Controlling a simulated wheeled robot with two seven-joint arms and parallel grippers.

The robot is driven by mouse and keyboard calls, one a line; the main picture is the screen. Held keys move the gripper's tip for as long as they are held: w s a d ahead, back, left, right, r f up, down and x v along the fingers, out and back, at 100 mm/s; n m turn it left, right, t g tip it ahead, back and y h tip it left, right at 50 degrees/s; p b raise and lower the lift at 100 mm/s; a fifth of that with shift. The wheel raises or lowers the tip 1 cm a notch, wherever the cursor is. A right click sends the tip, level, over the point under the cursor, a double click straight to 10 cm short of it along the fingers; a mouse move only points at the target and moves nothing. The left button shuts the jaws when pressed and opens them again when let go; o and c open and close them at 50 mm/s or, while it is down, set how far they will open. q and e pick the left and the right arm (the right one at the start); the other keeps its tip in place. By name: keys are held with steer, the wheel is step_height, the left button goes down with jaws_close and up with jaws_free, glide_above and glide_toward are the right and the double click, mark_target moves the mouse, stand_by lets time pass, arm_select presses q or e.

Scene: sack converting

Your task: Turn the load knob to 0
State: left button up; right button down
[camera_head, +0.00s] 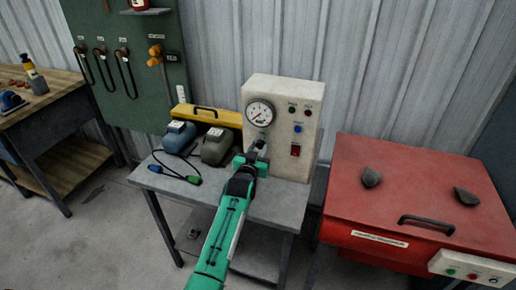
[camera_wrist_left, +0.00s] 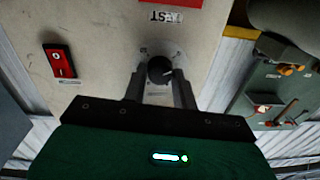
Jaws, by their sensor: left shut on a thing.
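The load knob (camera_wrist_left: 160,70) is a small round black knob on the cream control panel (camera_head: 284,92). In the left wrist view it sits between the two fingers of my left gripper (camera_wrist_left: 164,80), which is shut on it. A light pointer mark shows on the knob's face; the scale around it is too small to read. In the head view my left gripper (camera_head: 258,152) reaches the panel's lower left, below the round gauge (camera_head: 260,113), and mostly hides the knob. My right gripper is not in view.
The panel has several small lamps or buttons and a red rocker switch (camera_head: 295,150). A red cabinet (camera_head: 400,180) stands at right.

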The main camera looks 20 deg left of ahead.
arm_select(q)
steer(key=shift+f+n, duration=0.1)
steer(key=shift+n, duration=0.6)
steer(key=shift+n+p, duration=0.35)
steer(key=shift+n, duration=0.55)
steer(key=o, duration=1)
steer(key=shift+c, duration=0.2)
steer(key=shift+s, duration=0.1)
steer(key=s+b, duration=0.2)
steer(key=s, duration=1.1)
steer(key=shift+s+d, duration=0.15)
steer(key=shift+s, duration=0.15)
